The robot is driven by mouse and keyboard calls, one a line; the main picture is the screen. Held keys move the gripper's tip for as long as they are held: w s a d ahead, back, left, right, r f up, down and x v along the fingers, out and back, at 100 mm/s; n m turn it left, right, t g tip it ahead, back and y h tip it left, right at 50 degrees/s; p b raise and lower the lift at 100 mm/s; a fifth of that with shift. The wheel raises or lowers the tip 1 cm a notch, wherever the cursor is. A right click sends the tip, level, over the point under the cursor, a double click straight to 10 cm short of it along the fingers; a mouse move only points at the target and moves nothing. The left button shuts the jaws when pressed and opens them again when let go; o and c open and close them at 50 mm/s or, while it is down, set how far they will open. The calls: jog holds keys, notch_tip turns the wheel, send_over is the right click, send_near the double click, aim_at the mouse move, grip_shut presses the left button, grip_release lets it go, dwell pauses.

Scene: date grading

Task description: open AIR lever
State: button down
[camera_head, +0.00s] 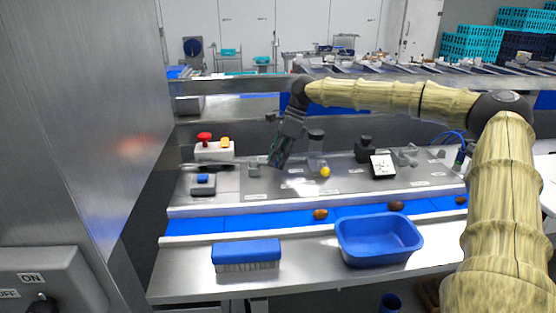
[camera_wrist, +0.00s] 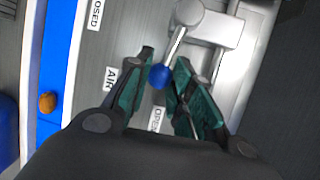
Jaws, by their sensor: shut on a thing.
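The AIR lever (camera_wrist: 176,45) is a metal rod with a blue ball knob (camera_wrist: 160,76), running from a grey metal valve body (camera_wrist: 215,28) in the wrist view. The knob sits between the green-padded fingers of my gripper (camera_wrist: 165,58), which is shut on the lever. The label AIR (camera_wrist: 110,80) lies left of the knob, CLOSED (camera_wrist: 95,15) at the upper left, and OPEN (camera_wrist: 156,118) below it, partly covered by my gripper. In the head view my gripper (camera_head: 276,163) reaches down to the panel (camera_head: 258,186); the lever is hidden there.
A blue conveyor belt (camera_head: 260,219) with several dates runs in front of the panel. A blue tub (camera_head: 380,238) and a blue brush (camera_head: 246,254) stand on the front ledge. A box with red and yellow buttons (camera_head: 214,149) is left of my gripper; a yellow-knobbed lever (camera_head: 325,171) is right.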

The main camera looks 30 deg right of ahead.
jog(key=shift+w+d+n+g, duration=0.4)
jog(key=shift+w+n, duration=0.1)
jog(key=shift+n, duration=0.4)
jog(key=shift+w+n, duration=0.2)
jog(key=shift+n, duration=0.2)
jog(key=shift+r, duration=0.1)
jog(key=c, duration=1.2)
grip_release()
jog(key=shift+w, duration=0.1)
jog(key=shift+c, duration=0.2)
jog(key=v, duration=1.1)
jog(key=shift+w+d+r, duration=0.15)
jog(key=shift+d+r, duration=0.1)
jog(key=shift+r, duration=0.1)
